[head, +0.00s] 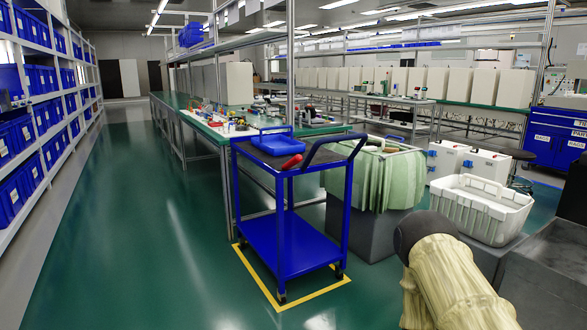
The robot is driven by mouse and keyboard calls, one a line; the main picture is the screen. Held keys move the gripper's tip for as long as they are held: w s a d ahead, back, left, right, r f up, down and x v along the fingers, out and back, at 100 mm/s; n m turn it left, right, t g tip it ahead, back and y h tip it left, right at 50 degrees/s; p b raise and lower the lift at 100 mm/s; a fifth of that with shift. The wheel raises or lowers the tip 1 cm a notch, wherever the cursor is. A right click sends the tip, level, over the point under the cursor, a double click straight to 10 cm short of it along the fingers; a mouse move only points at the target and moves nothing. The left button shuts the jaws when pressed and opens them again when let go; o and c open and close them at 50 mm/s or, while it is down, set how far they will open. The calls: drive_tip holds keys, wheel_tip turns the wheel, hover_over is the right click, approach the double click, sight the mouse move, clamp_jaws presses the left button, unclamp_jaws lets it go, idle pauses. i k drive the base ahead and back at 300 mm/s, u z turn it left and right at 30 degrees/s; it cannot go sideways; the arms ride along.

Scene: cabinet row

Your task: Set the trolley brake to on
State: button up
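A blue tray (277,143) lies on the top. Part of my arm, in a cream sleeve with a dark rounded end, shows at lower right, apart from the trolley. My gripper's fingers are not visible.
A pale green draped bin (376,178) on a grey block stands close behind the trolley's right side. A white crate (480,212) sits on a grey stand at right. A long green-topped workbench (215,130) runs behind. The green floor at left is clear.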

sight(298, 159)
drive_tip(key=u, duration=0.55)
drive_tip(key=i, duration=1.1)
drive_tip(key=z, duration=0.2)
